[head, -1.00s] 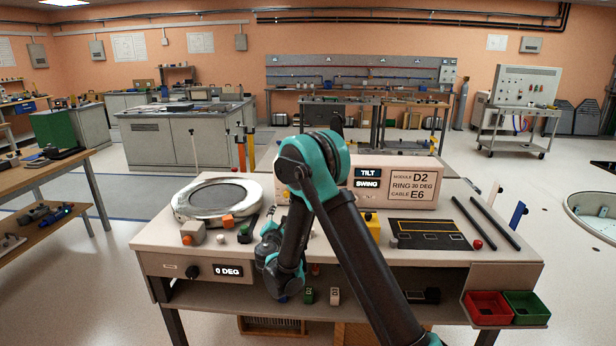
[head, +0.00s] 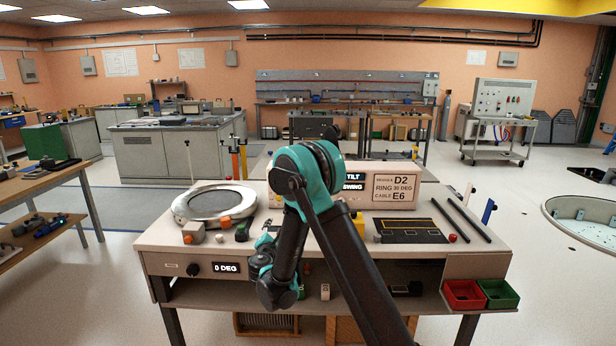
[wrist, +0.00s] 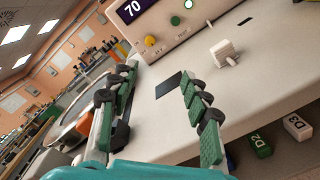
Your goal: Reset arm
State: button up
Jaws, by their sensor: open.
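My arm rises in front of the workbench (head: 165,240) in the head view and folds down at its left middle. My gripper (wrist: 160,85) shows in the wrist view with its two green-padded fingers spread apart and nothing between them. In the head view the gripper is mostly hidden behind my arm. Beyond the fingers, a dark square (wrist: 170,84) lies on the benchtop, with a small white block (wrist: 224,50) to its right. A control box (wrist: 165,25) reading 70 stands at the back.
A silver ring (head: 182,208) sits at the bench's left. Red (head: 464,294) and green (head: 498,292) bins hang at the right front. Labelled blocks D2 (wrist: 260,146) and D3 (wrist: 297,128) are below the bench edge.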

jog(key=s+d+m+g+h, duration=0.1)
jog(key=d+m, duration=0.1)
jog(key=d, duration=0.2)
jog(key=d+r+m+g+h, duration=0.1)
jog(key=d+m, duration=0.1)
jog(key=d, duration=0.3)
jog(key=s+d+r+m+g+h, duration=0.1)
jog(key=d+m, duration=0.1)
jog(key=d, duration=0.3)
jog(key=shift+s+r+m, duration=0.25)
jog(key=shift+s+m, duration=0.05)
jog(key=shift+s, duration=0.05)
jog(key=s+d+f+m+g, duration=0.1)
jog(key=s+d+m+g, duration=0.5)
jog(key=s+d+m, duration=0.75)
jog(key=s+d+f+m+g+y, duration=0.2)
jog(key=s+f, duration=0.1)
jog(key=s, duration=0.9)
jog(key=s+d+f+m+g+y, duration=0.1)
jog(key=s+f+m+g+y, duration=0.1)
jog(key=s, duration=0.9)
jog(key=shift+s+d+f+m, duration=0.4)
jog(key=shift+f+m, duration=0.1)
jog(key=shift+m, duration=0.25)
